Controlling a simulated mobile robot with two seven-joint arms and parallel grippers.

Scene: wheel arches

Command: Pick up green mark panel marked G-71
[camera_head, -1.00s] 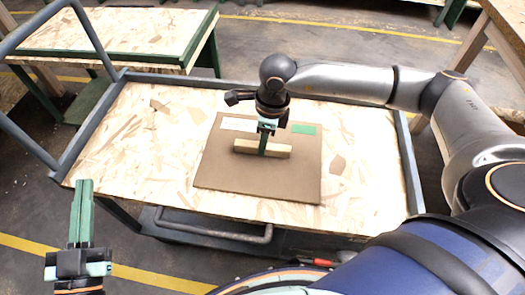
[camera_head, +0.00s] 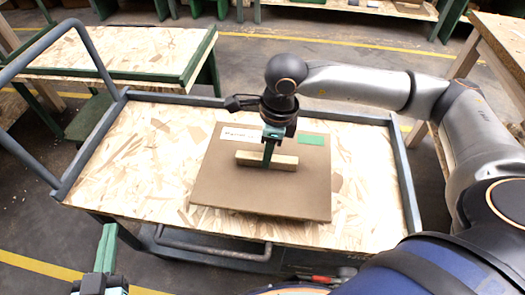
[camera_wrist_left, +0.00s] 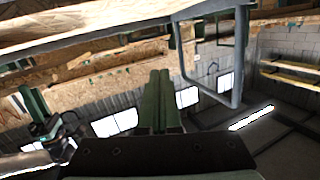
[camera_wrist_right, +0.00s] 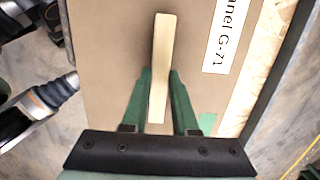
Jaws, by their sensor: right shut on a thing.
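The brown panel (camera_head: 225,185) has a wooden bar handle (camera_head: 285,163) across its middle, a green mark (camera_head: 314,140) and a white label (camera_head: 240,133) on its far edge. In the right wrist view the label (camera_wrist_right: 220,40) reads "anel G-71", its start cut off. My right gripper (camera_head: 268,160) is shut on the handle, its fingers on both sides of the bar (camera_wrist_right: 160,65). The panel looks raised slightly above the cart top, nearly level. My left gripper (camera_head: 105,248) is empty, its fingers together, in front of the cart's left end; they also show in the left wrist view (camera_wrist_left: 160,100).
The cart (camera_head: 120,165) has a chipboard top, a grey raised rim and a tall push handle (camera_head: 85,50) at left. A green-edged table (camera_head: 130,50) stands behind it at left. A wooden bench (camera_head: 495,40) stands at right. The cart top around the panel is clear.

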